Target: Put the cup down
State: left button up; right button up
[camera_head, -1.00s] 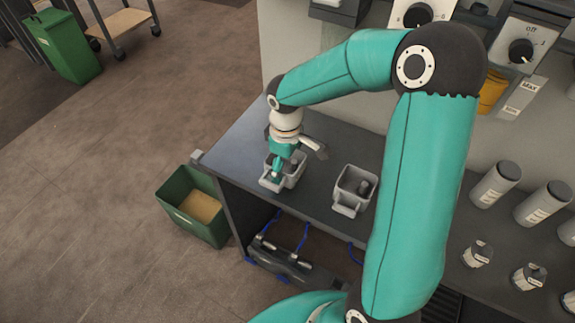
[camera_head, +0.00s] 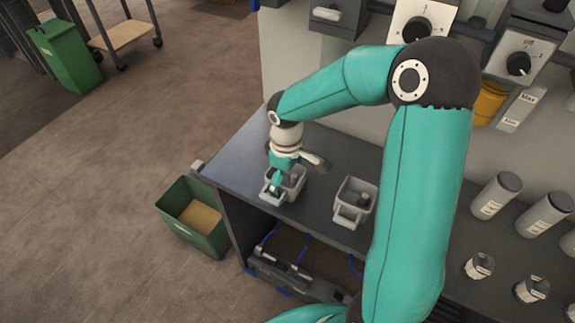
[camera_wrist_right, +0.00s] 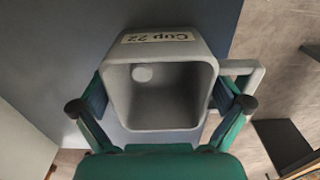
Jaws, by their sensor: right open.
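The cup is a grey squarish cup (camera_head: 290,186) on the dark bench top (camera_head: 237,160), near its left end. In the right wrist view the cup (camera_wrist_right: 160,137) has a "Cup 22" label and a handle on its right; its inside looks empty. My right gripper (camera_head: 278,178) is open at the cup and partly hides it in the head view. In the wrist view its two fingers (camera_wrist_right: 162,98) stand on either side of the cup. Whether they touch it I cannot tell. My left gripper is not in view.
A second grey cup (camera_head: 354,205) stands to the right on the bench. Several grey canisters (camera_head: 495,195) stand farther right, beyond my arm. A green bin (camera_head: 190,228) stands on the floor left of the bench. Dial units (camera_head: 520,62) hang on the back wall.

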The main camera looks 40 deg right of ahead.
notch_tip(320, 180, up, 12)
dwell(0.4)
jog(key=shift+p, duration=0.3)
